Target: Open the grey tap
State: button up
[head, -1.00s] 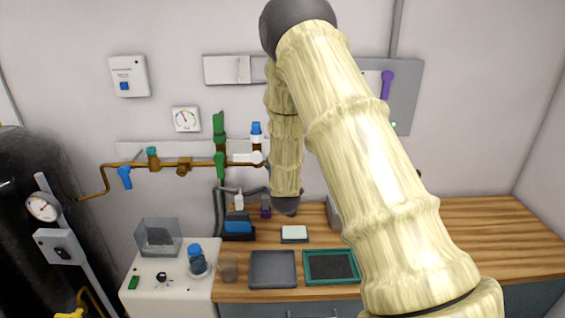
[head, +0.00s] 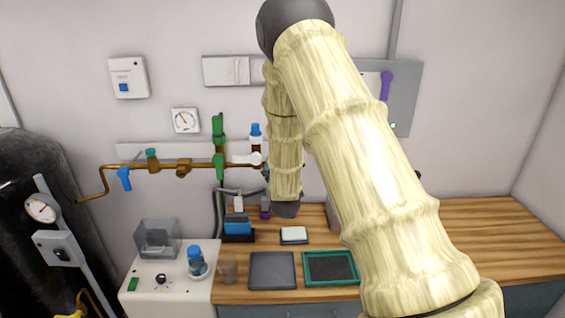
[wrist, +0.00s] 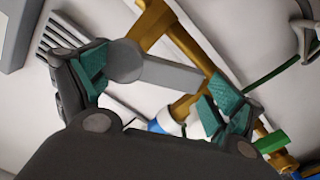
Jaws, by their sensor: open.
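In the wrist view, a grey tap lever (wrist: 172,76) with a round grey hub (wrist: 125,62) lies across a brass-coloured pipe (wrist: 185,38). My gripper (wrist: 158,80) is open, with one teal-padded finger on each side of the lever's span. The left finger is close to the hub, and the right finger is by the lever's far end. I cannot tell whether either finger touches it. In the head view, my arm hides the grey tap and the gripper's fingers.
In the head view, a copper pipe (head: 133,164) with blue, green and white handles runs along the wall left of my arm. A purple lever (head: 385,85) is on a grey panel. The wooden counter (head: 490,240) is clear at right.

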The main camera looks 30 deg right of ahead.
jog(key=v, duration=1)
jog(key=shift+s+a, duration=0.2)
jog(key=shift+s, duration=0.15)
jog(key=c, duration=0.8)
jog(key=shift+f, duration=0.1)
jog(key=c, duration=0.3)
notch_tip(320, 180, down, 4)
jog(key=a+m+y+p, duration=0.1)
jog(key=a+m+p, duration=0.15)
jog(key=m, duration=0.85)
jog(key=w+d+r+m+p, duration=0.1)
jog(key=w+d+m+p, duration=0.1)
jog(key=w, duration=0.1)
jog(key=w+d+r+m+p, duration=0.1)
jog(key=w+d+m+p, duration=0.1)
jog(key=w+d, duration=0.1)
jog(key=w+d+r+m+h+p, duration=0.1)
jog(key=w+d+m+p, duration=0.1)
jog(key=w+d+m, duration=0.1)
jog(key=shift+w+d+p, duration=0.15)
jog(key=shift+w+p, duration=0.15)
jog(key=shift+w, duration=0.3)
